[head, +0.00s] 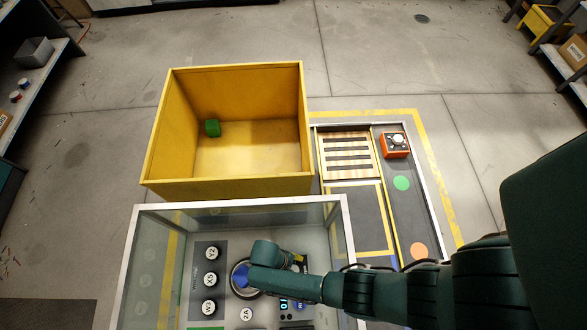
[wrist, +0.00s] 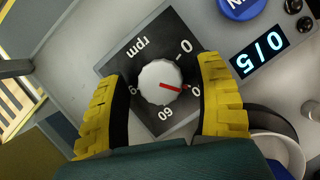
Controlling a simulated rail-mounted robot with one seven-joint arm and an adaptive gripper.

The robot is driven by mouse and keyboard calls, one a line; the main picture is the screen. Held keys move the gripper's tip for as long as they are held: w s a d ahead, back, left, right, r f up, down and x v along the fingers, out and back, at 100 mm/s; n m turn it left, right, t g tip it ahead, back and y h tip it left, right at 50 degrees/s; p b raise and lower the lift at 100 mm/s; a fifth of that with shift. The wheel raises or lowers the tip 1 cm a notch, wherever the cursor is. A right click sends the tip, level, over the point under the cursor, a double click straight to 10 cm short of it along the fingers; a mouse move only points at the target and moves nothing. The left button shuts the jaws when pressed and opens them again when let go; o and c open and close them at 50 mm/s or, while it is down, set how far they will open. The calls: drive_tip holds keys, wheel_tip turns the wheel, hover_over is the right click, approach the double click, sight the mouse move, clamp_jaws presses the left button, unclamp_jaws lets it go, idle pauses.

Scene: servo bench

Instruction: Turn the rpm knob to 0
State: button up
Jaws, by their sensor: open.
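The rpm knob (wrist: 160,82) is white with a ridged edge and sits on a dark square dial plate (wrist: 124,58) in the wrist view. Its red pointer aims right, at a mark whose label is partly hidden by a finger and ends in 0. The 0 mark is further up and right, and 60 is below the knob. My gripper (wrist: 161,88) is open, with one yellow finger on each side of the knob. I see a gap on both sides and cannot tell the height. In the head view my arm hides the knob.
A lit display (wrist: 259,54) and a blue button (wrist: 240,6) lie beside the dial.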

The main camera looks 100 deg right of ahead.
drive_tip(key=c, duration=1.2)
drive_tip(key=shift+n, duration=0.3)
drive_tip(key=n+h+p, duration=0.1)
drive_tip(key=n, duration=0.2)
drive_tip(key=shift+g, duration=0.3)
drive_tip(key=n+h+p, duration=0.1)
drive_tip(key=n, duration=0.2)
drive_tip(key=shift+n+h, duration=0.3)
drive_tip(key=n+h+p, duration=0.1)
drive_tip(key=n, duration=0.2)
drive_tip(key=shift+p, duration=0.3)
drive_tip(key=shift+s+n+t+h+p, duration=0.1)
drive_tip(key=shift+n+t+h+p, duration=0.55)
drive_tip(key=shift+n, duration=1.15)
drive_tip(key=shift+f, duration=0.1)
drive_tip(key=shift+g, duration=0.25)
